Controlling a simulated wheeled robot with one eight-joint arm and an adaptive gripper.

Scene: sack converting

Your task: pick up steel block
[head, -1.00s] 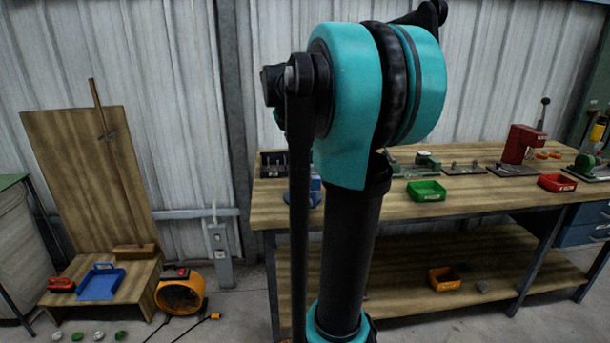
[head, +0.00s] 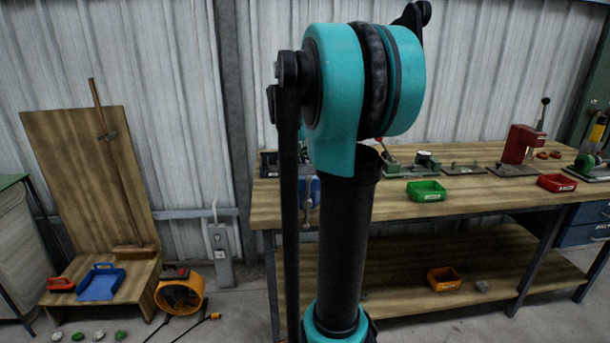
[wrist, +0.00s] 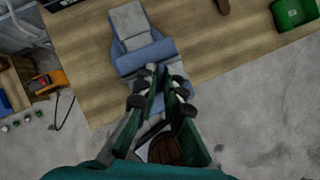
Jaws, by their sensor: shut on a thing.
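My gripper (wrist: 160,88) shows in the wrist view above the bench's front edge, just in front of the blue vise (wrist: 145,50) with grey jaws. Its fingers are closed in on something between the tips. The steel block is hard to make out there; fingers and shadow hide most of it. In the head view my arm hides the gripper, and only a bit of the blue vise (head: 315,190) shows behind the arm.
The wooden bench (head: 460,193) carries a green bin (head: 426,191), a red bin (head: 556,183) and a red press (head: 522,144). An orange bin (head: 444,279) and a small grey lump (head: 482,286) sit on the lower shelf. Concrete floor lies in front.

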